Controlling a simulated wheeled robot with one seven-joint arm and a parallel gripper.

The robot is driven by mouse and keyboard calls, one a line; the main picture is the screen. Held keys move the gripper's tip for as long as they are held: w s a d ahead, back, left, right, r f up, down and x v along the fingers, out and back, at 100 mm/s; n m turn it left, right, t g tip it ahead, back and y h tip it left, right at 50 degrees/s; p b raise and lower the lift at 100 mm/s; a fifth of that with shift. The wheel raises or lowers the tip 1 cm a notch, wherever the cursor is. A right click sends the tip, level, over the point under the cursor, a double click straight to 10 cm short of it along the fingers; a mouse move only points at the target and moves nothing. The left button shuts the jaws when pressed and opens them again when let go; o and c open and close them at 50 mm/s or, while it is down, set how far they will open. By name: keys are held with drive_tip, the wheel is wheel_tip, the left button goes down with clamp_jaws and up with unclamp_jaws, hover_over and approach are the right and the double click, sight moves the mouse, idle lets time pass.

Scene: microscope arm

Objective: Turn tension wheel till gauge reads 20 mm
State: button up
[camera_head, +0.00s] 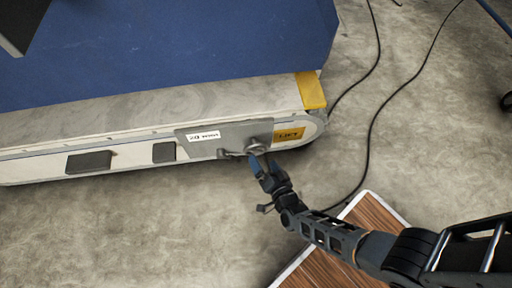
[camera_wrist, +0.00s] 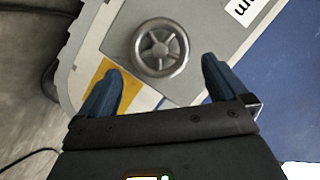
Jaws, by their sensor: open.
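The tension wheel (camera_wrist: 160,47) is a small grey spoked handwheel on a grey plate (camera_wrist: 200,22) at the side of the treadmill-like frame. In the head view the wheel (camera_head: 256,147) sits near the frame's right end, partly behind my gripper. My gripper (camera_wrist: 162,82) is open, with one blue finger on each side below the wheel in the wrist view. No contact with the wheel can be made out. A white label (camera_head: 204,136) on the plate reads something like "20 mm", upside down. No gauge pointer can be made out.
A yellow label (camera_head: 290,134) lies right of the wheel, and a yellow corner piece (camera_head: 311,90) is above it. Black cables (camera_head: 373,120) and a wooden board (camera_head: 335,262) lie on the floor.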

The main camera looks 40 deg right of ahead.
sight(256, 151)
drive_tip(key=b+x, duration=0.3)
drive_tip(key=x, duration=0.3)
drive_tip(key=shift+w+f, duration=0.25)
drive_tip(key=shift+w+d, duration=0.2)
drive_tip(key=shift+w, duration=0.35)
drive_tip(key=c, duration=0.6)
drive_tip(key=shift+r+n+p, duration=0.15)
drive_tip(key=shift+n+p, duration=0.15)
drive_tip(key=shift+n+g, duration=0.3)
